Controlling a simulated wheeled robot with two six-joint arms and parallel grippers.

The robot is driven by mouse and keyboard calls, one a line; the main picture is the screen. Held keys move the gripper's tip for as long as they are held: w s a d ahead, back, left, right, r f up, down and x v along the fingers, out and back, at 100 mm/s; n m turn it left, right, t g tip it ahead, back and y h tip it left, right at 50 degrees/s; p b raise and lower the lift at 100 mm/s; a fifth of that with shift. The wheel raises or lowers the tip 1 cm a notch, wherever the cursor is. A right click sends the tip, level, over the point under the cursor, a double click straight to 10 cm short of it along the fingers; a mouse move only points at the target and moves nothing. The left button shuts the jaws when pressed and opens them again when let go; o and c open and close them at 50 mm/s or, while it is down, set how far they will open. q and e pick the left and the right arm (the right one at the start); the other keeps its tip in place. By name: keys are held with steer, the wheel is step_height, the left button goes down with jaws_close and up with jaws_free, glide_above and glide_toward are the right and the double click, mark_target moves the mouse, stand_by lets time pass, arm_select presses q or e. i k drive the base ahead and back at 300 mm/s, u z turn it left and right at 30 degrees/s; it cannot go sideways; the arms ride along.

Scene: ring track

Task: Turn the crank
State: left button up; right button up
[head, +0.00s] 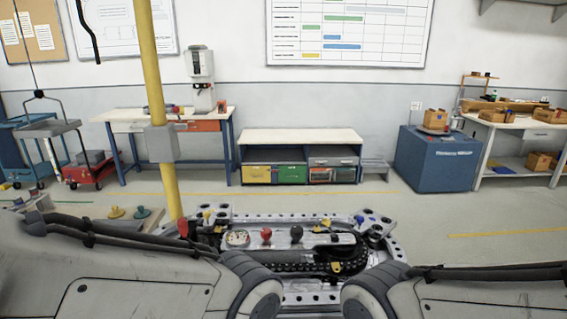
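A metal fixture with a ring-shaped track (297,215) lies low in front of me, with a dark chain (310,267) along its near side. Several knobs stand on it, among them a red knob (266,234) and a dark knob (296,233). Another red knob (183,228) is at its left end. I cannot tell which part is the crank. My two arms cover the fixture's near left and right parts. Neither gripper shows in the head view, so I cannot see where they are relative to the fixture.
A yellow post (153,85) stands just left behind the fixture. Yellow and teal knobbed pieces (116,211) lie on a surface at the left. Workbenches, a low cabinet (302,142) and a blue box (437,165) stand along the far wall, with open floor before them.

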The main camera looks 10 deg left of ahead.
mark_target(187, 229)
steer(key=u, duration=0.45)
steer(key=k, duration=0.5)
steer(key=u, duration=1.15)
steer(key=i, duration=1.05)
steer(key=z, duration=0.85)
steer(key=i, duration=0.5)
steer(key=z, duration=0.5)
